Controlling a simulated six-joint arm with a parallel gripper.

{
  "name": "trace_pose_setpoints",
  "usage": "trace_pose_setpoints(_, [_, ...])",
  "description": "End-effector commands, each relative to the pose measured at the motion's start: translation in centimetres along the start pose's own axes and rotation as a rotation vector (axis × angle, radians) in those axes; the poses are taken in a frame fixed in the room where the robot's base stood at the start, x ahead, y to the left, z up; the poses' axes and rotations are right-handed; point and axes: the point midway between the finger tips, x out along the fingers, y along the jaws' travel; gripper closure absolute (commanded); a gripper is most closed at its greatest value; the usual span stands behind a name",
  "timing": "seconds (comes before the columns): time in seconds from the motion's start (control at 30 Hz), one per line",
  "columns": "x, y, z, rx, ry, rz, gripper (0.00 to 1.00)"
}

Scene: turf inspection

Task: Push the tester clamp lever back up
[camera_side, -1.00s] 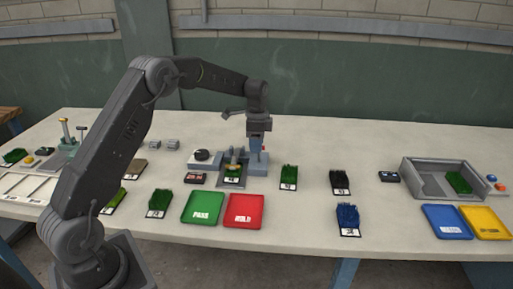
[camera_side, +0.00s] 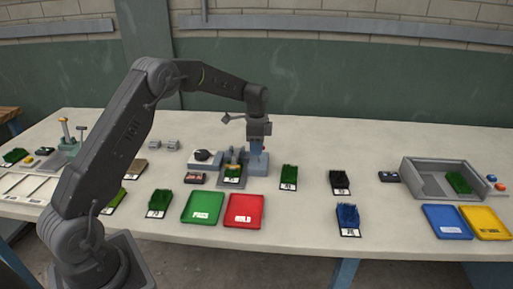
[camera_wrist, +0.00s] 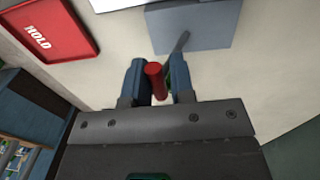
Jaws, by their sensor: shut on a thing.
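The tester (camera_side: 259,167) is a blue-grey fixture at mid-table in the side view, with a green turf sample (camera_side: 233,171) at its left. In the wrist view its grey-blue body (camera_wrist: 212,28) is at the top. The clamp lever shows there as a grey bar (camera_wrist: 181,42) and a red grip (camera_wrist: 155,74). My gripper (camera_wrist: 158,72) has its blue fingers closed around the red grip. In the side view my gripper (camera_side: 259,147) is low over the tester's right part and hides most of the lever, so its angle is unclear.
The green PASS tray (camera_side: 203,220) and red HOLD tray (camera_side: 244,223) lie in front of the tester. Turf samples (camera_side: 289,185) stand to the right. The table behind the tester is clear.

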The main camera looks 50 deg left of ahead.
Motion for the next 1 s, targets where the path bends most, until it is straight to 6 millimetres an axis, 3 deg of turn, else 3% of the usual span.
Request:
trace_pose_setpoints(0.27, [0.4,0.6,-0.1,0.005,-0.008,0.023,1.00])
trace_pose_setpoints(1.0, [0.1,-0.4,-0.1,0.005,-0.007,0.022,1.00])
